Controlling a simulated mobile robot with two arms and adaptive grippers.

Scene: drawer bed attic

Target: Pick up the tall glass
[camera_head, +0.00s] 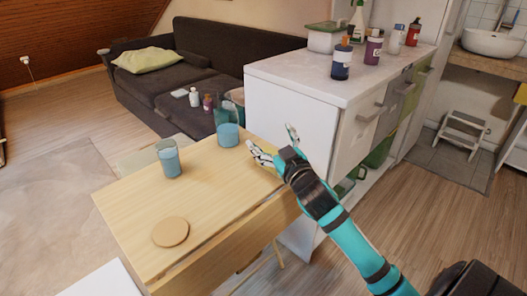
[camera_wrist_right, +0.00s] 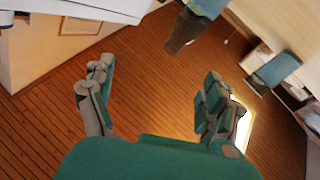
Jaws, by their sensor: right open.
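Two clear glass vessels with blue contents stand upright on the wooden table (camera_head: 130,205). A glass (camera_head: 169,160) is left of the middle, and a taller-looking vessel (camera_head: 228,132) is at the far right edge. I cannot tell for sure which is the tall glass. My right gripper (camera_head: 276,144) is open and empty, at the table's right edge beside the white cabinet. It is to the right of the far vessel and apart from it. In the right wrist view its spread fingers (camera_wrist_right: 155,90) have nothing between them. My left gripper is not in view.
A round tan coaster (camera_head: 171,232) lies near the table's front. The white cabinet (camera_head: 290,105) stands close behind my right gripper, with several bottles and a lidded box (camera_head: 325,38) on top. A dark sofa (camera_head: 180,75) is at the back. The table's left half is mostly clear.

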